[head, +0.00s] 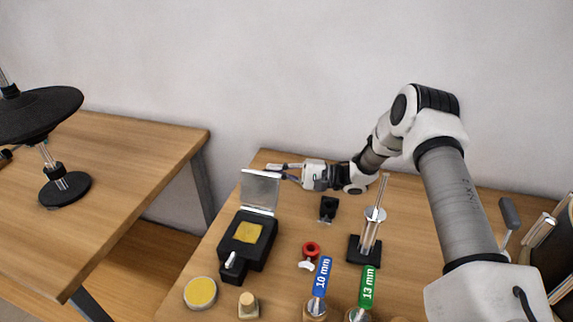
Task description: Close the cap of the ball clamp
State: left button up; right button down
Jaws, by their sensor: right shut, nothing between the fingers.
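The black box-shaped clamp (247,240) stands at the left of the table with a yellow square on its top. Its pale, see-through cap (260,189) stands raised, nearly upright, at the clamp's far edge. My right gripper (276,171) is shut and empty, at the cap's upper right edge and pointing left. I cannot tell whether it touches the cap. A light lever (231,260) shows at the clamp's near end. My left gripper is not in view.
A small black part (328,208), a red ring piece (311,249) and a metal-rod stand (369,236) are right of the clamp. A round yellow tin (200,293), blue (322,276) and green (368,288) labelled tools are nearer. A wall is behind.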

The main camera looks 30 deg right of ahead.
jog(key=shift+s+a, duration=0.15)
jog(key=shift+r, duration=0.2)
